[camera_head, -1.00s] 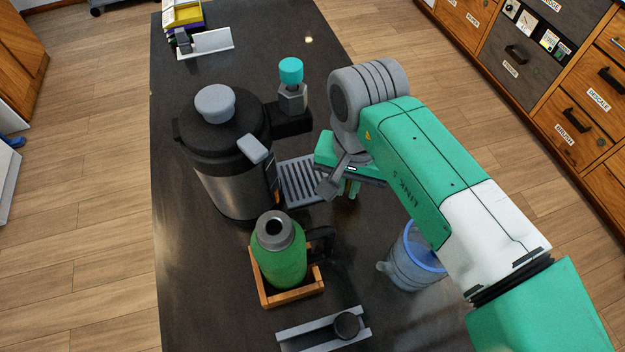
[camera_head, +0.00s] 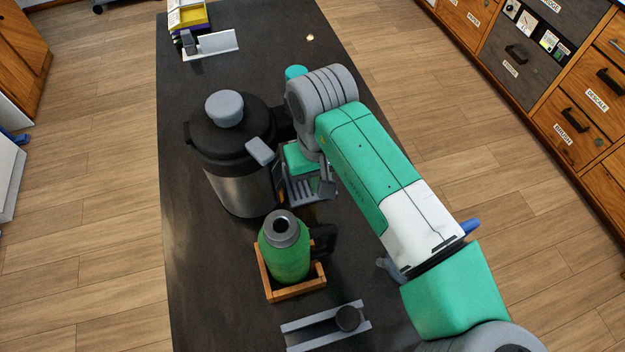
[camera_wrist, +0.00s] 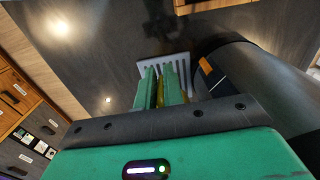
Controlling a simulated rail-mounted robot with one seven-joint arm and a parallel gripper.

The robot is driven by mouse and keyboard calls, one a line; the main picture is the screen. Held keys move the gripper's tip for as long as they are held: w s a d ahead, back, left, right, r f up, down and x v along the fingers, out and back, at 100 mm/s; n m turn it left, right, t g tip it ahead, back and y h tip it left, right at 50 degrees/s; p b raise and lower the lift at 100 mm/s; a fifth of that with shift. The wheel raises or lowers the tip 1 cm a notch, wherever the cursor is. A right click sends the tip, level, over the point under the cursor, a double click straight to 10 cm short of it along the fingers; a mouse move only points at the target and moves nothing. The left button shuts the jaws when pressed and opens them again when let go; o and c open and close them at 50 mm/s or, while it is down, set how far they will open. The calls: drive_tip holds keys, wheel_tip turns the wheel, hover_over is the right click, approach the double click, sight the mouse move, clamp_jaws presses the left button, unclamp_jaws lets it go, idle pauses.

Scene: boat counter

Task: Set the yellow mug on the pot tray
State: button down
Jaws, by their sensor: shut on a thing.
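My gripper (camera_wrist: 161,92) has its green fingers shut on a narrow yellow strip, the visible part of the yellow mug (camera_wrist: 160,92). In the head view my gripper (camera_head: 303,172) is mostly covered by my wrist, and the mug is hidden there. The pot tray (camera_head: 313,193) is a grey slatted plate at the foot of the large steel and black pot (camera_head: 240,190). My gripper is over the tray. The tray also shows just beyond the fingertips in the wrist view (camera_wrist: 150,70). I cannot tell whether the mug touches it.
A green flask (camera_head: 285,255) stands in a wooden box (camera_head: 296,292) in front of the pot. A grey rail with a dark knob (camera_head: 347,318) lies nearer. A blue clear jug (camera_head: 470,226) is mostly behind my arm.

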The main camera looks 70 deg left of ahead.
wheel_tip(320, 180, down, 5)
drive_tip(key=shift+s+r+p, duration=0.1)
drive_tip(key=shift+p, duration=0.35)
drive_tip(key=shift+f, duration=0.45)
drive_tip(key=shift+f+b, duration=0.25)
drive_tip(key=shift+b, duration=0.15)
drive_tip(key=c, duration=1.5)
unclamp_jaws()
drive_tip(key=shift+r, duration=0.1)
drive_tip(key=shift+r+p, duration=0.4)
drive_tip(key=shift+r, duration=0.05)
wheel_tip(320, 180, up, 11)
drive_tip(key=shift+r+b, duration=0.2)
drive_tip(key=shift+b, duration=0.7)
